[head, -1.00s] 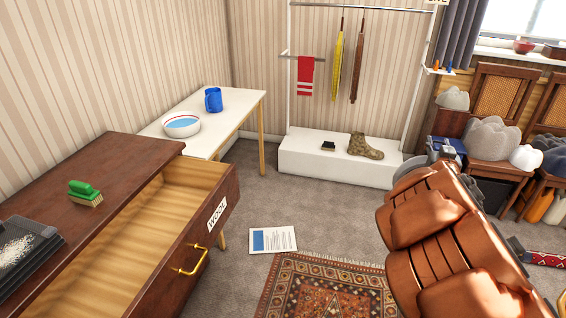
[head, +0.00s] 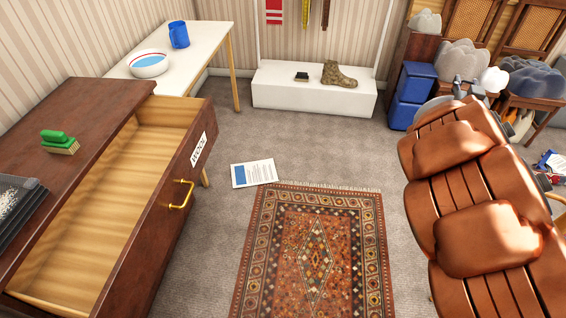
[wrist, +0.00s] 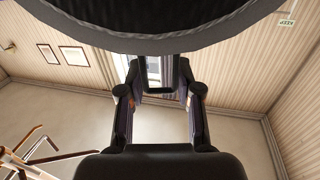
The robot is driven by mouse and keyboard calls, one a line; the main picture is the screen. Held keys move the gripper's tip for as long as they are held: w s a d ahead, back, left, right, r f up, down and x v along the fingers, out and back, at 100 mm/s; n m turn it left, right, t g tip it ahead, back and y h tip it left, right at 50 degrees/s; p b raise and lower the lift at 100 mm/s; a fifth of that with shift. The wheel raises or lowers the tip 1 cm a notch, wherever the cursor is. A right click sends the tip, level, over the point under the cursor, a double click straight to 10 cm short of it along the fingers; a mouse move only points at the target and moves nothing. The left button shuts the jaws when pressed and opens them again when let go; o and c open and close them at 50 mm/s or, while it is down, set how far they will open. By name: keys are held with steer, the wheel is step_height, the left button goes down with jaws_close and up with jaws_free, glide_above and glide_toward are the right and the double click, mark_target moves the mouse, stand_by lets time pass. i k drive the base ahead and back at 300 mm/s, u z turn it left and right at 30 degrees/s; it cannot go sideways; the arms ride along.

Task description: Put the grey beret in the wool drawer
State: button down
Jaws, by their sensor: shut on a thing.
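The wool drawer (head: 105,215) is pulled open at the left of the head view. Its front carries a white label and a brass handle (head: 181,195), and its visible inside is empty. In the wrist view, my gripper (wrist: 160,95) is shut on a dark grey, rounded, cloth-like thing with a darker band, which fits the grey beret (wrist: 160,38). Only its lower part shows, across the top of the picture.
The dresser top (head: 75,120) holds a green brush (head: 60,142) and a dark tray (head: 15,210). A white table (head: 205,45) stands behind. A sheet (head: 253,173) and a patterned rug (head: 312,250) lie on open floor.

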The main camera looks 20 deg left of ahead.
mark_target(130, 204)
steer(key=u, duration=0.05)
steer(key=k, duration=1.65)
steer(key=u, duration=2.8)
steer(key=i, duration=1.5)
steer(key=z, duration=0.05)
